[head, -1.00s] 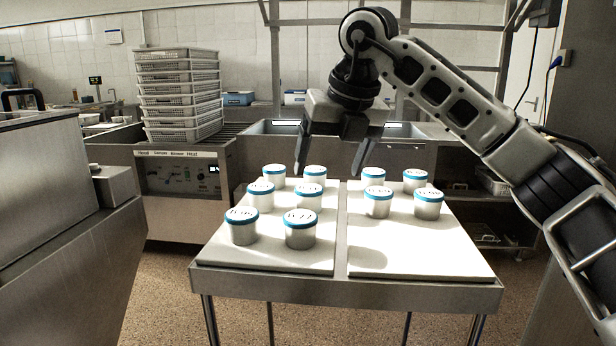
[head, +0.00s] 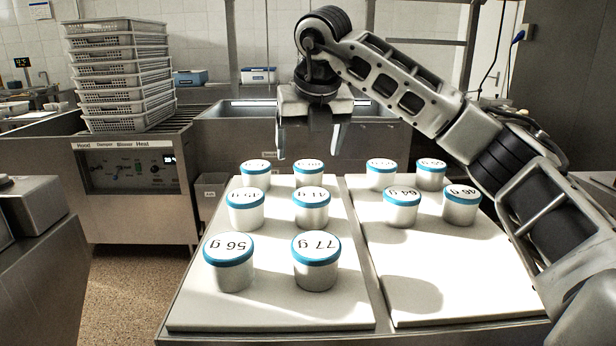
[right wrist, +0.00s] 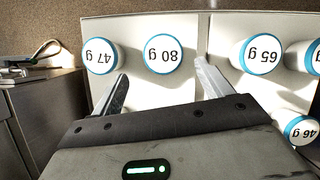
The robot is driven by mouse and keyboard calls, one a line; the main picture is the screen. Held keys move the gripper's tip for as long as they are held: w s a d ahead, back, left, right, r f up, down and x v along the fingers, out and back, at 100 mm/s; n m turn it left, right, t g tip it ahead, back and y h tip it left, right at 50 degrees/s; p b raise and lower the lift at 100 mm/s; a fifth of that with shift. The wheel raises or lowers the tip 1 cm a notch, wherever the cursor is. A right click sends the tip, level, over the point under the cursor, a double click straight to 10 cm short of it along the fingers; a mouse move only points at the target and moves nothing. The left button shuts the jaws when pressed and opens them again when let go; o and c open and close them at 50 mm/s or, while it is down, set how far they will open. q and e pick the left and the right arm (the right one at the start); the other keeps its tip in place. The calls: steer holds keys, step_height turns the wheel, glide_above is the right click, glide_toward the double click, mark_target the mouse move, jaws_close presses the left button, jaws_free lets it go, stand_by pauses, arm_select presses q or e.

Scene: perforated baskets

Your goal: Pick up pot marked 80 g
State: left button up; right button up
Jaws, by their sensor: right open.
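The pot marked 80 g (head: 308,173) is a white tub with a blue-rimmed lid, upright in the back row of the left white board (head: 270,312). In the head view its label is hard to read; the right wrist view shows the lid 80 g (right wrist: 164,54) clearly. My right gripper (head: 308,152) is open and empty, pointing down just above this pot. In the right wrist view the lid lies just beyond and between the two fingertips (right wrist: 161,70), apart from both. My left gripper is not in view.
The pot marked 47 g (right wrist: 99,55) stands close beside it. The pot marked 65 g (right wrist: 262,54) is across the gap on the right board (head: 450,290). Several other pots stand nearer, including 56 g (head: 230,268) and 77 g (head: 316,268). Stacked perforated baskets (head: 122,75) stand behind left.

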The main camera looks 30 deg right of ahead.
mark_target(309, 165)
steer(key=x, duration=0.7)
steer(key=shift+d, duration=0.4)
steer(key=c, duration=1.1)
